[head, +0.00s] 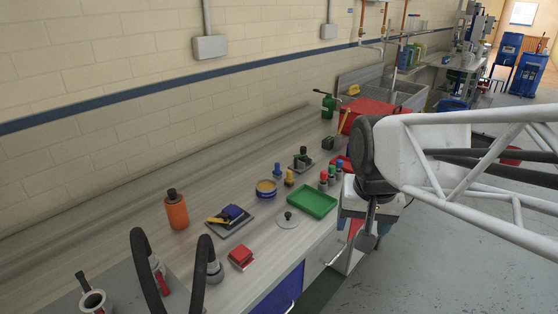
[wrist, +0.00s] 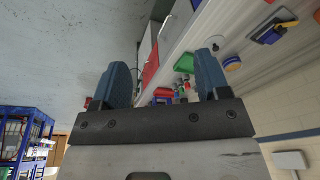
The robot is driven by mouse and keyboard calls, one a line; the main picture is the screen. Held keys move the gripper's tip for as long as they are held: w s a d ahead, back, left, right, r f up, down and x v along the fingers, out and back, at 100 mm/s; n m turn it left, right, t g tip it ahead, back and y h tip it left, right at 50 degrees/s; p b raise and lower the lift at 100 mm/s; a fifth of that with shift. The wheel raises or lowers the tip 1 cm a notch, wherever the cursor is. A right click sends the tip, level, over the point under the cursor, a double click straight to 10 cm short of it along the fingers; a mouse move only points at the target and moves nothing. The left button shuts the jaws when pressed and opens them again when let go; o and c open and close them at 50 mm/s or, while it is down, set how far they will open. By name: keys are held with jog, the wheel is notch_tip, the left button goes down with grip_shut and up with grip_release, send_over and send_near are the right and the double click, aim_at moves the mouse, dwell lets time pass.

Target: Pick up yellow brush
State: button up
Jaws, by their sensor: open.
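A small yellow item with a dark part, which looks like the yellow brush (head: 217,220), lies on a dark flat plate (head: 228,229) on the workbench, beside a blue block (head: 233,212). In the wrist view the yellow piece (wrist: 284,23) shows at the upper right, next to the blue block; its bristles are too small to tell. My gripper (wrist: 163,80) is open, with two blue-grey fingers wide apart and nothing held between them. It is well away from the brush. In the head view, my arm is on the right, over the bench's front edge.
On the workbench (head: 130,245) stand an orange bottle (head: 176,211), a blue-and-yellow tin (head: 266,189), a green tray (head: 312,202), a red block (head: 241,257) and a grey lid (head: 288,219). Grey floor is clear at right.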

jog(key=w+a+m, duration=0.1)
jog(key=w+m, duration=0.3)
jog(key=w, duration=0.9)
jog(key=m+g, duration=0.2)
jog(key=m, duration=0.9)
send_near(290, 171)
notch_tip(290, 171, down, 5)
jog(key=shift+s+f, duration=0.1)
jog(key=shift+s, duration=0.05)
jog(key=shift+w+a+f, duration=0.1)
jog(key=shift+w+f, duration=0.1)
jog(key=shift+f, duration=0.1)
jog(key=shift+f, duration=1.2)
jog(key=shift+f, duration=0.1)
